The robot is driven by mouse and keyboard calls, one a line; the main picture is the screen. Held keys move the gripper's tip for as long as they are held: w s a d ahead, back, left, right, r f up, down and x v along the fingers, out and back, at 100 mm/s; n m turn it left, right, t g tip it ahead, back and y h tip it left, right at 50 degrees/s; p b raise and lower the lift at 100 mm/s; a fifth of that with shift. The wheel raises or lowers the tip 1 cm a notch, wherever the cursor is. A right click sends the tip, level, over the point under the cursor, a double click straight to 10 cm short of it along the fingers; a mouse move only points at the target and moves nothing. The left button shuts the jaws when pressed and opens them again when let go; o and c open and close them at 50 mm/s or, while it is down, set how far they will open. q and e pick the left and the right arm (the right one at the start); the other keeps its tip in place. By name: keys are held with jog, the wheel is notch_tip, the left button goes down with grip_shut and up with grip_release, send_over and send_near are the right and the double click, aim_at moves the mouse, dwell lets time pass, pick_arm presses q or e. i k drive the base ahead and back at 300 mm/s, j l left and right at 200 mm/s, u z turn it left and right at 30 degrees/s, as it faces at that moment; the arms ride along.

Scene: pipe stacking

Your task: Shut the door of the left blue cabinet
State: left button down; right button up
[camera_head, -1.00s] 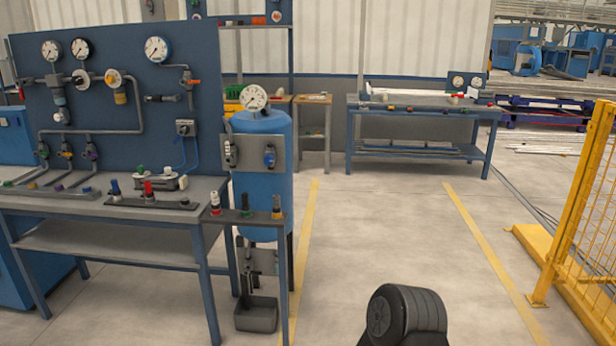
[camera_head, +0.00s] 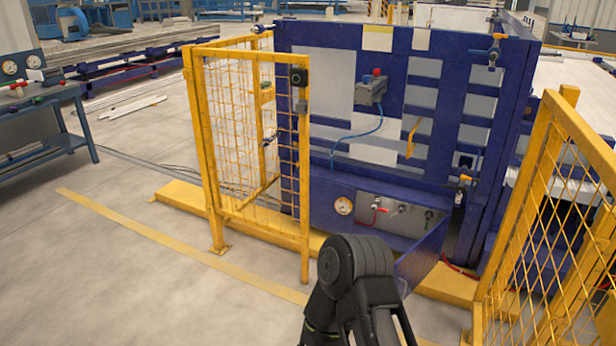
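A large dark blue cabinet-like frame (camera_head: 345,195) stands at the centre right in the head view. Its lower box carries a gauge (camera_head: 344,206) and a red-handled valve (camera_head: 378,209). A thin blue panel (camera_head: 424,252) juts out from the lower box's right front, like a door standing open. Its lower left part is behind my black arm link. I cannot tell for certain whether this is the left blue cabinet. Neither gripper shows; only black links of one of my arms are in view at the bottom centre.
A yellow mesh fence (camera_head: 252,140) stands left of the blue frame. Another yellow mesh fence (camera_head: 548,230) is close at the right. A low yellow beam (camera_head: 182,196) runs along the floor. Free floor lies at the left, with a workbench (camera_head: 40,108) beyond it.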

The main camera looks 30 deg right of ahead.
aim_at(418, 263)
jog(key=i+l+z, duration=0.2)
jog(key=i+z, duration=0.15)
jog(key=i, duration=0.15)
jog(key=i+z, duration=0.3)
jog(key=i, duration=0.25)
jog(key=i+j+z, duration=0.1)
jog(key=i+z, duration=0.25)
jog(key=i, duration=0.15)
jog(key=i+z, duration=0.1)
jog(key=i, duration=0.65)
jog(key=z, duration=2.65)
jog(key=i, duration=0.5)
